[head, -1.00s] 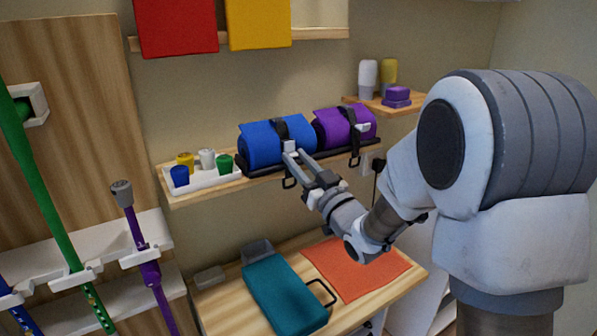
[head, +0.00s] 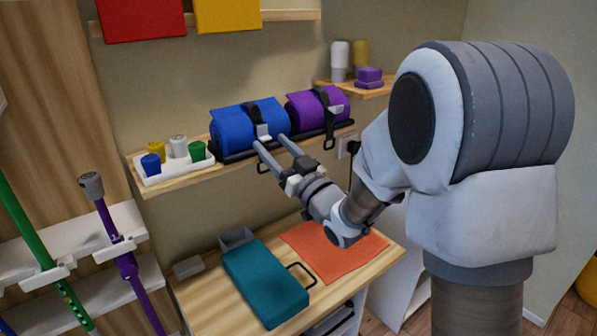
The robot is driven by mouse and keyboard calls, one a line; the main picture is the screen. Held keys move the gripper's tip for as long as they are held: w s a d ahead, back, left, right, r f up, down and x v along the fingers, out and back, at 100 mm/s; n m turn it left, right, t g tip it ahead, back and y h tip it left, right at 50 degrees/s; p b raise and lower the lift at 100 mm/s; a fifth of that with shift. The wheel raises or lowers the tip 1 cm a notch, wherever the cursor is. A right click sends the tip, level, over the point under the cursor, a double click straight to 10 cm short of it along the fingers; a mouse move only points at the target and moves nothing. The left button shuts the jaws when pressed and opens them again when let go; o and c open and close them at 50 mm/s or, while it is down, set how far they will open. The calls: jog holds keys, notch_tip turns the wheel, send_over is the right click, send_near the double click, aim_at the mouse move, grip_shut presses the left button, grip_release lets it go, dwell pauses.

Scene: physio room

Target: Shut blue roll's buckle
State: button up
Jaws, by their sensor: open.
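The blue roll (head: 232,128) lies on a dark tray on the wall shelf, with a black strap around it. Its pale grey buckle (head: 263,131) sits on the front of the roll, low on the strap; I cannot tell whether it is latched. A black strap loop hangs below the shelf edge. My gripper (head: 270,141) is open in front of the blue roll, with its two fingers apart and their tips close below and beside the buckle. Whether a fingertip touches it is unclear.
A purple roll (head: 305,108) with its own strap lies right beside the blue one. A white tray (head: 178,176) of small coloured cups stands at the left on the shelf (head: 185,182). Below, a table (head: 205,302) holds a teal case (head: 262,284) and an orange mat (head: 335,254).

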jog(key=b+v, duration=1.2)
jog(key=v, duration=0.4)
jog(key=shift+s+d, duration=0.1)
jog(key=shift+s, duration=0.05)
